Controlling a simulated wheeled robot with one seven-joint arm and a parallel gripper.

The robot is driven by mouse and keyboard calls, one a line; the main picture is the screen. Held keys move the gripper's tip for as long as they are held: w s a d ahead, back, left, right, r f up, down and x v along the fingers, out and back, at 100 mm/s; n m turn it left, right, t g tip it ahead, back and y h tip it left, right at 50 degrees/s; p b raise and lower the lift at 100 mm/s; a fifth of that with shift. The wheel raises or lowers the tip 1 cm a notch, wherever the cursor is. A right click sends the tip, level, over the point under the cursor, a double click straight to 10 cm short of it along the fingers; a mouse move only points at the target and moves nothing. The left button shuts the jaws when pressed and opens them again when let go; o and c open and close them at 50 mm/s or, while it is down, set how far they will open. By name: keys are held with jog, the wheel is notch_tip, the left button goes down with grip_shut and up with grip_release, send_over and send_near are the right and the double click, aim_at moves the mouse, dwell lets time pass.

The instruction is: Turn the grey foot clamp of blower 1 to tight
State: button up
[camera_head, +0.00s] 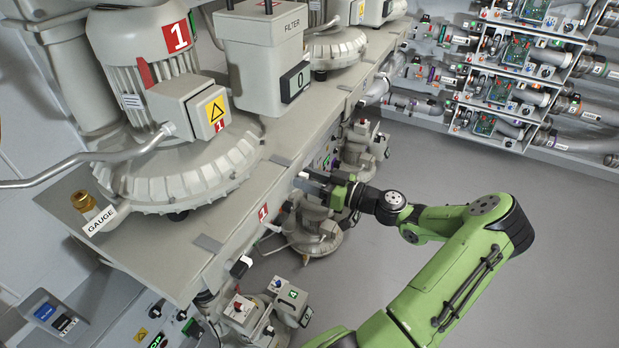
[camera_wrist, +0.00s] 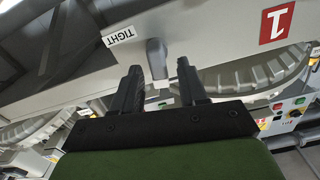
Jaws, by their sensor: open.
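The grey foot clamp (camera_wrist: 156,56) of blower 1 shows in the wrist view as a short lever on the pale bench edge. A TIGHT label (camera_wrist: 119,36) is to its left there, with a gap between lever and label. A red 1 plate (camera_wrist: 277,23) is to its right. My gripper (camera_wrist: 159,65) is open, with one dark finger on each side of the lever; I cannot tell whether either touches it. In the head view my gripper (camera_head: 307,183) is at the bench's front edge, and I cannot make out the clamp there. Blower 1 (camera_head: 180,160) stands on the bench.
A brass gauge fitting (camera_head: 87,204) and a bent grey pipe (camera_head: 85,160) are at the left. A FILTER box (camera_head: 262,65) stands beside blower 1. Smaller machines (camera_head: 318,230) are under the bench edge near my gripper. Open floor (camera_head: 450,165) lies to the right.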

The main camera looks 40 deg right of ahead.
grip_shut()
dwell(0.3)
jog(key=m, duration=0.5)
jog(key=d+m, duration=0.1)
jog(key=m, duration=0.2)
jog(key=shift+w+d+f+p, duration=0.1)
jog(key=shift+w+f+p, duration=0.1)
jog(key=shift+f+p, duration=0.15)
jog(key=shift+d+f+m+p, duration=0.1)
jog(key=shift+f+m+p, duration=0.15)
jog(key=shift+m, duration=1.1)
jog(key=shift+d+f+m+p, duration=0.1)
jog(key=shift+m+p, duration=0.2)
jog(key=shift+m, duration=1)
jog(key=shift+f+m+p, duration=0.2)
jog(key=shift+m+p, duration=0.05)
jog(key=shift+m, duration=1.1)
jog(key=shift+f, duration=0.1)
